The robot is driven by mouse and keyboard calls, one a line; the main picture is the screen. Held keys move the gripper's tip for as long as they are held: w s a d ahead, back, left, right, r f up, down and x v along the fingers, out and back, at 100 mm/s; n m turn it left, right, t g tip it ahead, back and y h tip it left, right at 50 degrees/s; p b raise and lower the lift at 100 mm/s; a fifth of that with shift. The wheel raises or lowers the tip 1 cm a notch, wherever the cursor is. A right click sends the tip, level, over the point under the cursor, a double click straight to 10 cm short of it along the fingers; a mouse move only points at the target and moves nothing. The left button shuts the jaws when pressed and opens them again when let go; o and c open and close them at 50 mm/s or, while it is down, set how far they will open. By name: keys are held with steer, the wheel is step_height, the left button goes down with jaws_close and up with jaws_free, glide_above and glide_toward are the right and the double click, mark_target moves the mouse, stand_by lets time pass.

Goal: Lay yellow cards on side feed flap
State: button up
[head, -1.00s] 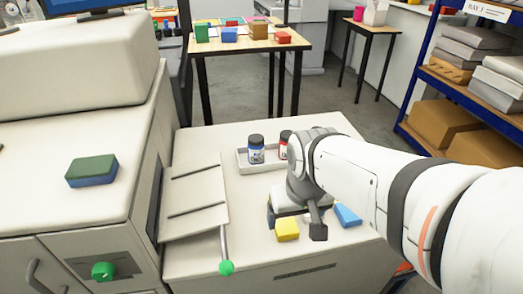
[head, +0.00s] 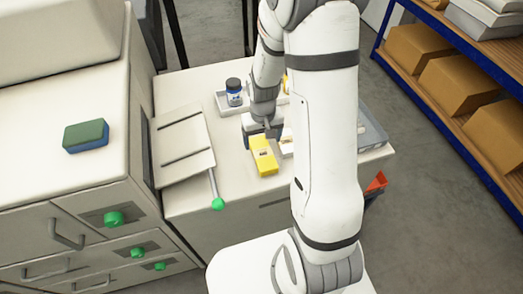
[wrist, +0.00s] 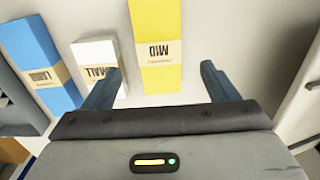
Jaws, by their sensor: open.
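The yellow cards (head: 263,155), a long pack with a tan band, lie on the white worktop. In the wrist view the yellow pack (wrist: 156,25) shows its near end between my fingertips, closer to the left one. My gripper (wrist: 160,69) is open and holds nothing. In the head view it is low at the pack's far end; I cannot tell its exact height. The side feed flap (head: 185,152) is a pale, sloping plate with two dark bars, left of the cards, against the machine's side. It is empty.
A white pack (wrist: 97,60) and a blue pack (wrist: 42,60) lie beside the yellow one. A green-knobbed lever (head: 218,204) stands at the flap's near right corner. A blue-labelled jar (head: 234,92) stands in a tray behind. Worktop between flap and cards is clear.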

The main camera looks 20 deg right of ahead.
mark_target(263, 157)
steer(key=shift+f+p, duration=0.65)
steer(key=shift+f, duration=2.85)
steer(key=c, duration=1.3)
steer(key=shift+r, duration=0.2)
step_height(263, 157, up, 9)
steer(key=b, duration=0.1)
steer(key=w+f, duration=0.2)
steer(key=w+a+f, duration=0.1)
steer(key=w+f, duration=0.3)
steer(key=shift+w+a+f, duration=0.1)
steer(key=shift+w+a, duration=0.15)
steer(key=shift+w, duration=0.15)
